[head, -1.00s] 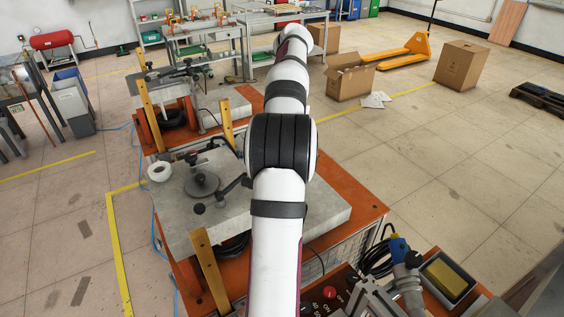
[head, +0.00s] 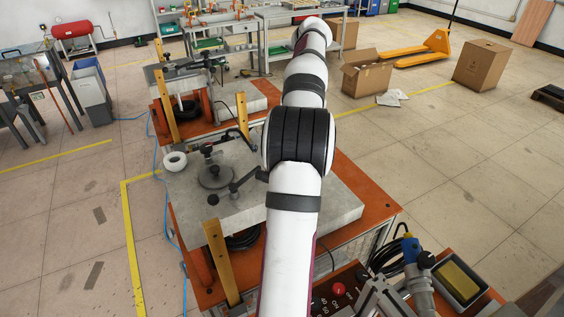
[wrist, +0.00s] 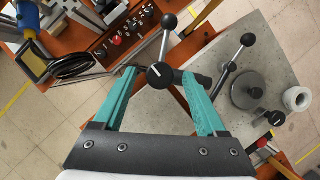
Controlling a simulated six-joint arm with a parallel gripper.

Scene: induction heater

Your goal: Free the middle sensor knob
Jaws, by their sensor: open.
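In the wrist view my gripper (wrist: 160,76) has its two teal fingers spread apart. A round black knob (wrist: 160,75) with a white line on its face shows between the fingertips, with visible space to the left finger. A black cylindrical part beside it lies close to the right fingertip; I cannot tell if they touch. A thin rod runs up from near this knob to a black ball knob (wrist: 169,21). Another ball knob (wrist: 248,39) sits on a jointed arm to the right. I cannot tell for certain which knob is the middle sensor one. My arm hides the gripper in the head view.
The concrete slab (head: 338,206) carries a grey disc (head: 216,178) and a white roll (head: 175,161). A control panel (wrist: 122,38) with buttons and black cables (wrist: 68,66) lie up and left in the wrist view.

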